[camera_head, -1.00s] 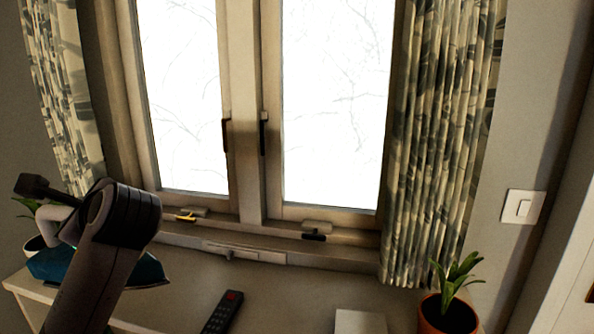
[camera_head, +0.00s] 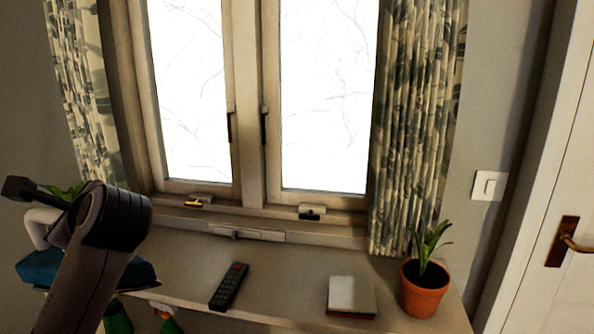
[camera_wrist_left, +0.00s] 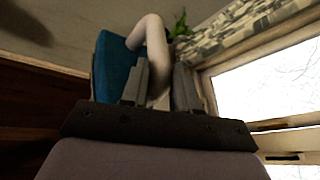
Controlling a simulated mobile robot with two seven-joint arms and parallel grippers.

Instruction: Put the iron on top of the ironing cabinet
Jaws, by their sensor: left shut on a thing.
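The iron (camera_head: 40,267) has a blue body and a white handle, and is at the left of the head view, partly hidden behind my left wrist. In the left wrist view the iron (camera_wrist_left: 115,65) is directly in front of my left gripper (camera_wrist_left: 162,88), whose two grey fingers are closed on its white handle. The iron appears held in front of the left end of the pale top below the window. I cannot tell whether it touches that top. No ironing cabinet can be clearly identified. My right gripper is out of view.
The pale top (camera_head: 262,300) below the window carries a dark remote (camera_head: 229,287), a book (camera_head: 351,296) and a potted plant (camera_head: 424,287). Its middle has some free room. Green items (camera_head: 117,318) show below its front edge. A door with a handle (camera_head: 565,243) stands at the right.

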